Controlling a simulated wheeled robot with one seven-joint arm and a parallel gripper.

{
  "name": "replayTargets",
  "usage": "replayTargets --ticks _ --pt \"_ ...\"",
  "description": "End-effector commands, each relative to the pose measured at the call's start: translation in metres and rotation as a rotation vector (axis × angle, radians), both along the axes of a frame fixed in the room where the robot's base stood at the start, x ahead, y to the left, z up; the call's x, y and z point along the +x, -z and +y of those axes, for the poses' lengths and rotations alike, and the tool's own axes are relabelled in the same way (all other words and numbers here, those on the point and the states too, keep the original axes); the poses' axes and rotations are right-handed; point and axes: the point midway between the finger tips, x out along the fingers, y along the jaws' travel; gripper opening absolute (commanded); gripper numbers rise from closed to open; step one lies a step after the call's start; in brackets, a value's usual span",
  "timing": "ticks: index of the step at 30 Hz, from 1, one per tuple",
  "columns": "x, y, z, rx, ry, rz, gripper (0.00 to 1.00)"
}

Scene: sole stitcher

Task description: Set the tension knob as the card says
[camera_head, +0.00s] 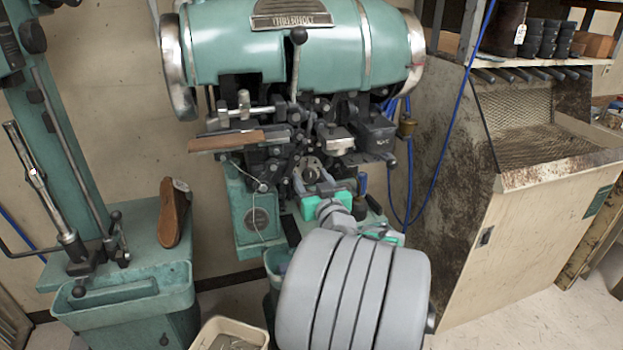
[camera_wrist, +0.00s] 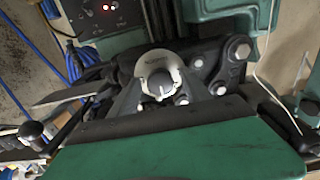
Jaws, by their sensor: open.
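I cannot read the lettering or be sure of the setting. My gripper (camera_head: 311,174) is open in front of the green stitcher (camera_head: 300,60), with its fingers at the dark mechanism in the middle. In the wrist view the fingers appear on either side of the knob; I cannot tell whether they touch it. No readable card shows.
A boot with a small white tag (camera_head: 520,33) stands on the upper right shelf. A worn beige cabinet (camera_head: 520,230) is at the right. Blue cables and a thin white wire hang near the mechanism.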

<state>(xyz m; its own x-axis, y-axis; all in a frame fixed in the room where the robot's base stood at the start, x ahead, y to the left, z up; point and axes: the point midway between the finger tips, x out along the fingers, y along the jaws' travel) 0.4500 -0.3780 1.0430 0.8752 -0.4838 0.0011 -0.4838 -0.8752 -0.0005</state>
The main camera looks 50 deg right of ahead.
Motion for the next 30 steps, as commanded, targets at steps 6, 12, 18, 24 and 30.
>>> replayTargets --ticks 6,12,18,24,30 --pt "-0.0004 0.0002 0.0001 0.000 0.000 0.001 0.46" --pt "-0.0005 0.0002 0.0002 0.000 0.000 0.001 0.30" --pt "-0.0006 0.0002 0.0001 0.000 0.000 0.001 0.13" --pt "-0.0006 0.0003 0.0002 0.000 0.000 0.001 0.00" --pt "-0.0006 0.0005 0.0002 0.007 0.000 -0.003 0.00"
